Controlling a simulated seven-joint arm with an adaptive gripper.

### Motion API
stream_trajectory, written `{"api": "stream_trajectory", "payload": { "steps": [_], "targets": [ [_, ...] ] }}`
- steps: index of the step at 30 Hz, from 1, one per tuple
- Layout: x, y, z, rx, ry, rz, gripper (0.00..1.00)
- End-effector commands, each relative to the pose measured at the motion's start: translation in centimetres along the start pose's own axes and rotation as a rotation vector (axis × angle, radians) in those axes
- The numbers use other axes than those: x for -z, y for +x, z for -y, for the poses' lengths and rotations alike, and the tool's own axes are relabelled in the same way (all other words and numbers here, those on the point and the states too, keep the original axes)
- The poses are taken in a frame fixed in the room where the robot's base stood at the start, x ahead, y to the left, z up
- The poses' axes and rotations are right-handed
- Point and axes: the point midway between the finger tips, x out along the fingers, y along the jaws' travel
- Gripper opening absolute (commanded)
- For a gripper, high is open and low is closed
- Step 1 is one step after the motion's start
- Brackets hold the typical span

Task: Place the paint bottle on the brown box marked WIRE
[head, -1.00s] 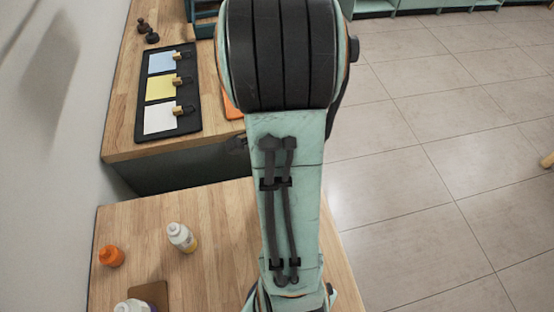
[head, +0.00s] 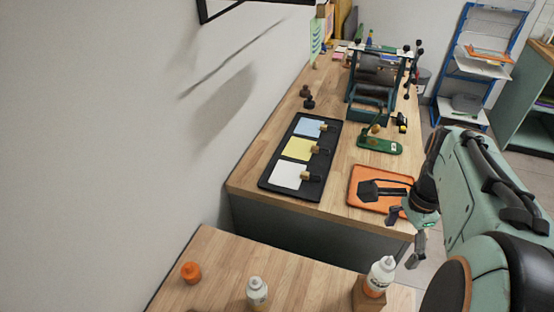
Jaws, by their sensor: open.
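A white paint bottle (head: 380,275) with an orange-brown label stands upright on a small brown box (head: 368,296) at the front of the near wooden table. No marking on the box is readable from here. Another white bottle (head: 257,292) and a squat orange bottle (head: 191,272) stand to the left on the same table. My gripper (head: 404,238) is at the right, open and empty. In the picture it shows above and right of the boxed bottle, apart from it.
The bench behind holds a black tray (head: 266,184) with coloured cards, an orange tray (head: 358,198), a green tool (head: 380,145) and a roller press (head: 375,75). A wall bounds the left. The near table (head: 220,255) is bare between the bottles and its back edge.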

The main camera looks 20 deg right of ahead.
Motion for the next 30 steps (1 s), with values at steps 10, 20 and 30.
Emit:
{"api": "stream_trajectory", "payload": {
  "steps": [10, 20, 30],
  "targets": [
    [-18.1, 0.0, -5.2, 0.042, -1.360, 0.066, 0.76],
    [-22.0, 1.4, -10.8, 0.037, -1.993, 0.076, 0.76],
    [-21.9, 1.4, -10.7, 0.038, -1.984, 0.076, 0.76]
  ]
}}
